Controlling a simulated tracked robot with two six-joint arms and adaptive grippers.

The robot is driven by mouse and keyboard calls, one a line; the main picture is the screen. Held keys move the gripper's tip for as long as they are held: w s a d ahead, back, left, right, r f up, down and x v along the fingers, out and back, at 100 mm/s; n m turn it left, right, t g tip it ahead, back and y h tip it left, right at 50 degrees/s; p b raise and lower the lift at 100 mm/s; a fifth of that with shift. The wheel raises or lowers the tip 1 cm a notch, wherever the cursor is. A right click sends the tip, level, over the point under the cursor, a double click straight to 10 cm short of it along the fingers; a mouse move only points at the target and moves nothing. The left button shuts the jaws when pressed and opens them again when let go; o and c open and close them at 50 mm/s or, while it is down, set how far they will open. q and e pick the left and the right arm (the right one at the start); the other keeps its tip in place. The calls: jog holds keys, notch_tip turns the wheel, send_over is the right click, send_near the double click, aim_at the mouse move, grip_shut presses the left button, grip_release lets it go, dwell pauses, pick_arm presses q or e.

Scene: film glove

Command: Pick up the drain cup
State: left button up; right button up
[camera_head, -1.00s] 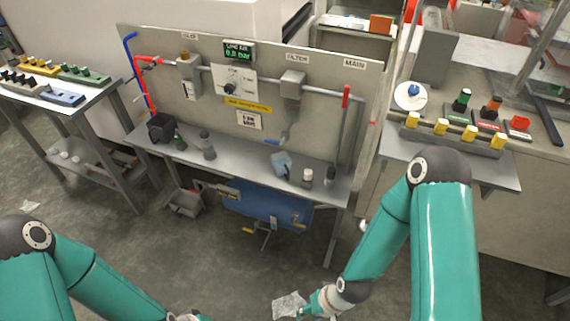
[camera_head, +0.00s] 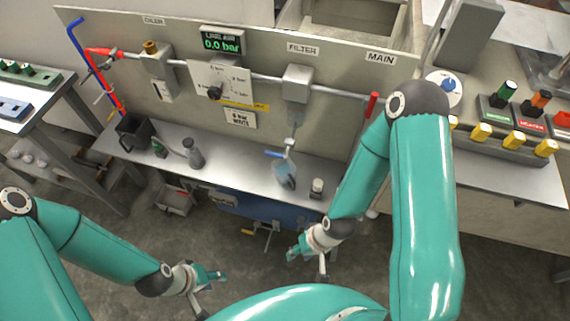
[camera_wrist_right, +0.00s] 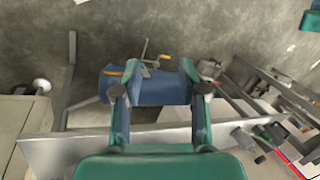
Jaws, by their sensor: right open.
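A translucent pale-blue cup (camera_head: 285,172), which looks like the drain cup, stands on the grey bench (camera_head: 235,165) below the filter (camera_head: 297,85). A blue-handled valve (camera_head: 275,154) is just above it. My right gripper (camera_head: 307,262) is open and empty, in front of the bench and lower in the head view than the cup. Its spread fingers also show in the right wrist view (camera_wrist_right: 158,78), with the cup not visible between them. My left gripper (camera_head: 212,288) is further left, fingers apart and empty, away from the bench.
A small white-topped jar (camera_head: 317,187) stands right of the cup.

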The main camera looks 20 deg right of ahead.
jog(key=shift+w+a, duration=0.15)
jog(key=shift+w, duration=0.1)
jog(key=o, duration=1.1)
jog(key=w+t, duration=0.1)
jog(key=w+n+t, duration=0.1)
jog(key=w+d, duration=0.1)
jog(key=shift+w+d+f+n+t, duration=0.1)
jog(key=shift+w+f+n+t, duration=0.2)
jog(key=shift+w+t, duration=0.1)
jog(key=n+t+h+b, duration=0.1)
jog(key=n+t+b, duration=0.25)
jog(key=t, duration=0.65)
send_near(293, 179)
jog(key=shift+m, duration=0.45)
jog(key=b+x, duration=0.2)
jog(key=b, duration=0.2)
jog(key=b+x, duration=0.2)
jog(key=b, duration=0.3)
jog(key=b+x, duration=0.2)
jog(key=b, duration=0.3)
jog(key=shift+w+r, duration=0.2)
jog(key=shift+w, duration=0.25)
jog(key=shift+b+x, duration=0.85)
jog(key=shift+x, duration=0.1)
jog(key=shift+w+a+r+b, duration=0.1)
jog(key=shift+w+a+b, duration=0.15)
jog(key=shift+w, duration=0.2)
jog(key=shift+x, duration=2.6)
